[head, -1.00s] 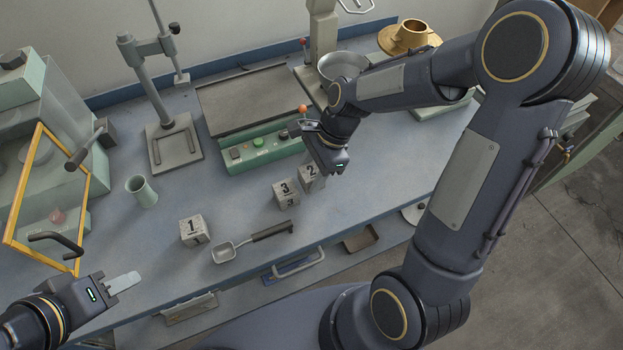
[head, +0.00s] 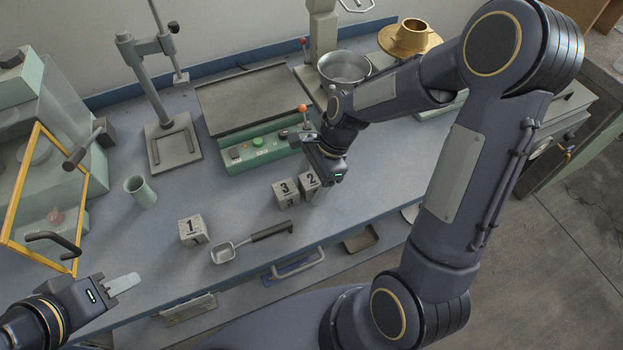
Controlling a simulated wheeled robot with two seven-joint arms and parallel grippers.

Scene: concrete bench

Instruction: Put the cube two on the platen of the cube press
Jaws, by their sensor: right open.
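Cube two (head: 309,184) is a grey block with a black 2, standing on the blue bench close to the right of cube three (head: 286,192). My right gripper (head: 321,193) is open, pointing down at cube two's right side and hiding part of it. I cannot tell whether its fingers touch the cube. The cube press (head: 58,120) is the green machine at the left, with a yellow-framed guard (head: 12,215). Its platen cannot be made out clearly behind the guard. My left gripper (head: 124,284) is at lower left, away from the cubes; its finger gap is not clear.
Cube one (head: 193,230) and a metal scoop (head: 223,252) lie towards the front edge. A green cup (head: 140,191) and a stand (head: 173,147) are between press and cubes. A green control box (head: 262,150) is behind the cubes. Clear bench lies left of cube three.

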